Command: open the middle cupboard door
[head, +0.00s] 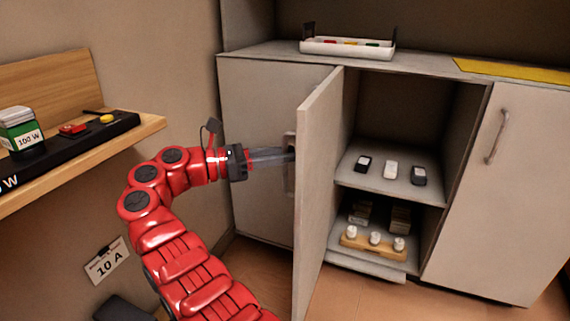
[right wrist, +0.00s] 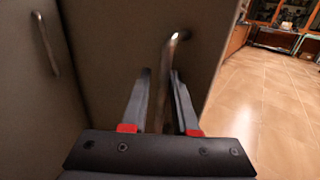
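The middle cupboard door (head: 318,190) stands swung out from its left side, with the shelves behind it exposed. My right gripper (head: 288,156) is at the outer face of this door, on its left in the head view. In the right wrist view the metal bar handle (right wrist: 167,75) of the door (right wrist: 110,50) runs between the two fingers of my right gripper (right wrist: 160,75). The fingers are apart, one on each side of the bar, with a gap visible. Whether either finger touches it is unclear. My left gripper is not in view.
The left cupboard door (head: 262,190) and right cupboard door (head: 490,200) are closed. Small items stand on the middle compartment's shelf (head: 350,175). A white tray (head: 345,49) sits on top. A wooden wall shelf (head: 145,127) is at left. Floor (right wrist: 265,95) beyond the door is clear.

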